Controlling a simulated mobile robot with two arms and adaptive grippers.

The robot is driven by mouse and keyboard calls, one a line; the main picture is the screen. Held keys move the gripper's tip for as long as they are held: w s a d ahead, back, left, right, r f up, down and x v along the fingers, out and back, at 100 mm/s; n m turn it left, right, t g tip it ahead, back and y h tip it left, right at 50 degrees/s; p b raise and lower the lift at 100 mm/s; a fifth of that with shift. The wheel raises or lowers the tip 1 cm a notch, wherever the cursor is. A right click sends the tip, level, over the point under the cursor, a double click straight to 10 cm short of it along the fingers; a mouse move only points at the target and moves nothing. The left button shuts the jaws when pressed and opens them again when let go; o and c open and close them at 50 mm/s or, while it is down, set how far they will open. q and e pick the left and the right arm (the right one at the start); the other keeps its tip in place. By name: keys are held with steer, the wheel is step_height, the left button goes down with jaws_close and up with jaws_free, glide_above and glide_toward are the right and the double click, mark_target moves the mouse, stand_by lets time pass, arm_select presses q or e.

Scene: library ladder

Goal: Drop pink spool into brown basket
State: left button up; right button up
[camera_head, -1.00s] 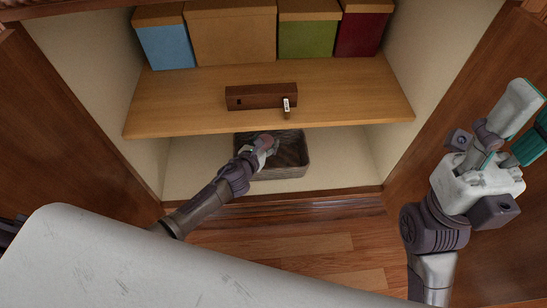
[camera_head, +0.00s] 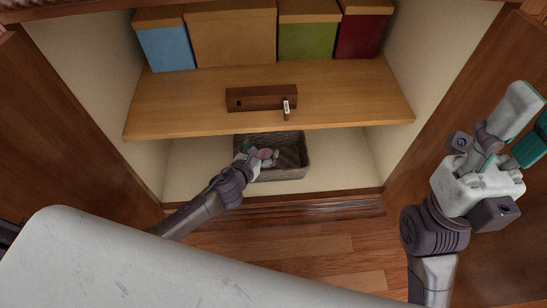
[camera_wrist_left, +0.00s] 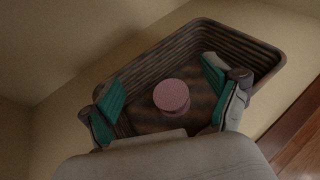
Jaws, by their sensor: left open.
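The brown basket (camera_head: 307,160) is a ribbed, woven-looking bin on the cabinet's lower floor, under the shelf. In the left wrist view its rim (camera_wrist_left: 262,47) surrounds my fingers. The pink spool (camera_wrist_left: 171,96) shows its round face between my spread left fingers, with a gap on both sides; it also shows small in the head view (camera_head: 265,153). My left gripper (camera_wrist_left: 166,92) is open over the basket's left part. I cannot tell whether the spool rests on the basket's bottom. My right gripper (camera_head: 520,125) appears open and empty at the right, away from the basket.
A wooden shelf (camera_head: 200,90) overhangs the basket's back. It carries a dark wooden block (camera_head: 261,97) with a small tag, and blue, tan, green and red boxes at the back. Open wooden doors flank the cabinet. Floor right of the basket (camera_head: 345,165) is clear.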

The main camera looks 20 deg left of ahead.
arm_select(q)
steer(key=shift+v, duration=2.05)
